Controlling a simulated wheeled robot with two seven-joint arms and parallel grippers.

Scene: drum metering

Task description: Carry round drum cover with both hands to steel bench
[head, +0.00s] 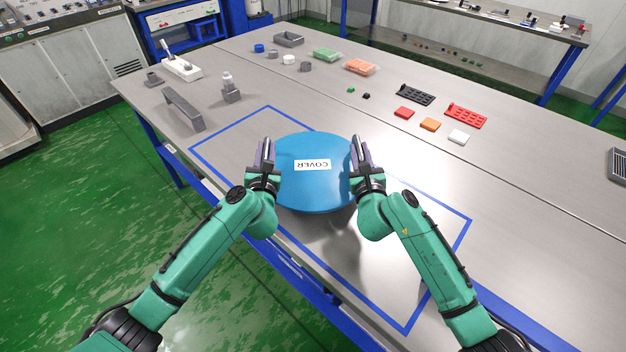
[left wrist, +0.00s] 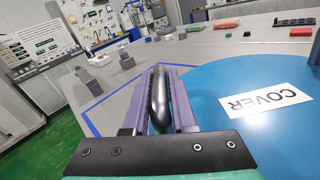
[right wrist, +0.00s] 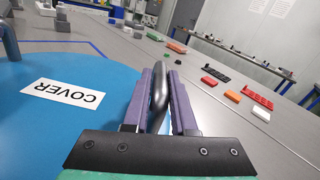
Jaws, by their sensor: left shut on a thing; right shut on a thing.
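The round blue drum cover (head: 314,185) with a white COVER label is held level between my two grippers, over the blue-outlined area of the steel bench (head: 350,133). A shadow shows on the bench in front of it. My left gripper (head: 266,150) is shut on a dark handle (left wrist: 159,98) at the cover's left side. My right gripper (head: 357,150) is shut on the matching handle (right wrist: 159,85) at its right side. The cover also shows in the left wrist view (left wrist: 240,90) and the right wrist view (right wrist: 60,125). Whether its underside touches the bench is hidden.
A grey bracket (head: 184,108) and a grey block with a pale top (head: 230,92) stand left of the outline. Black (head: 415,95) and red (head: 466,115) racks and several small coloured blocks lie at the back right. The outlined area is otherwise clear.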

